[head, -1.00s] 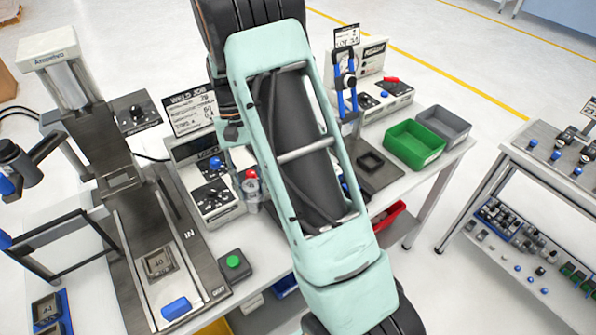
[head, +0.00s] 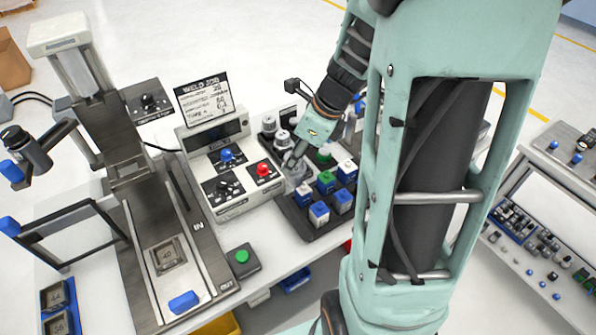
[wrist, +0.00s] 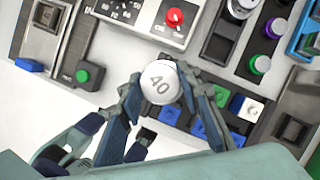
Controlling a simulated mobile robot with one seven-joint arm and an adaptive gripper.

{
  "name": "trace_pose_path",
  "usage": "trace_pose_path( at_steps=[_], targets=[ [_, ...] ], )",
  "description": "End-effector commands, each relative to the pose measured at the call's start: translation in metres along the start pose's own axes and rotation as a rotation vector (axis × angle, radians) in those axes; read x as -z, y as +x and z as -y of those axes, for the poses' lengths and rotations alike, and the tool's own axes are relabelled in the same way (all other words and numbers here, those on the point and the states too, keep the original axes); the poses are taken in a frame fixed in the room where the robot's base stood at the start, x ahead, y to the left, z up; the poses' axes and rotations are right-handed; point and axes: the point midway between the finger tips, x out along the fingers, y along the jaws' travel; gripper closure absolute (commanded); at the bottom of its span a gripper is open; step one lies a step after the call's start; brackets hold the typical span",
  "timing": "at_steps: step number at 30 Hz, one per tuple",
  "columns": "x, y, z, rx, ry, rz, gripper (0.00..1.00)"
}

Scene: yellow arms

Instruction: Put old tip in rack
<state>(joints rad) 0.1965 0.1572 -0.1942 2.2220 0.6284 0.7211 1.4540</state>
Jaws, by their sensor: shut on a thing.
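My gripper (head: 292,162) is shut on a pale round tip marked 40. The tip (wrist: 160,84) shows end-on between the two fingers (wrist: 160,98) in the wrist view. In the head view the fingers partly hide it at the left side of the rack.
The control box with a red knob (head: 263,169) and blue knob stands left of the rack. A press (head: 118,170) with a plate marked 40 (head: 166,256) is further left. A green button box (head: 241,258) sits in front. My arm covers the right of the bench.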

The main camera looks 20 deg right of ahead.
Motion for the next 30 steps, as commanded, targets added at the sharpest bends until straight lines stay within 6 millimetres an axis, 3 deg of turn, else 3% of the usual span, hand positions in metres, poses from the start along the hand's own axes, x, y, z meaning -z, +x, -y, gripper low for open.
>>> trace_pose_path(
  at_steps=[6,12,17,25,30],
  targets=[
    [0.006,-0.011,0.003,0.089,0.211,0.000,1.00],
    [0.009,-0.011,0.007,0.117,0.278,0.000,1.00],
    [0.006,0.009,0.032,0.119,0.283,-0.001,1.00],
    [-0.006,0.045,0.092,0.118,0.281,-0.001,1.00],
    [-0.003,0.073,0.109,0.117,0.282,-0.001,1.00]
  ],
)
